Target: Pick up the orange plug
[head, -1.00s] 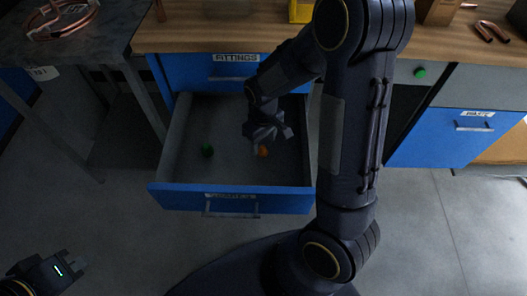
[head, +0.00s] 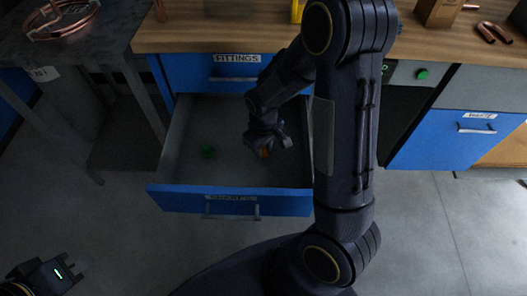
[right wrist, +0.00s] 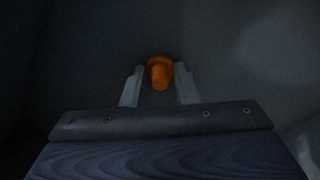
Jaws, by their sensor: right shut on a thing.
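The orange plug (head: 264,153) is at my right gripper (head: 267,142), inside the open drawer (head: 230,199) in the head view. In the right wrist view the plug (right wrist: 159,73) sits between the two grey fingers, and my right gripper (right wrist: 160,84) is shut on it. In the head view the fingers partly hide the plug.
The drawer's walls surround my right gripper, with the closed fittings drawer (head: 213,72) and wooden worktop (head: 220,34) behind. A dark table (head: 100,45) with a copper coil (head: 62,17) stands left. A blue waste drawer (head: 440,140) is right. Floor in front is clear.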

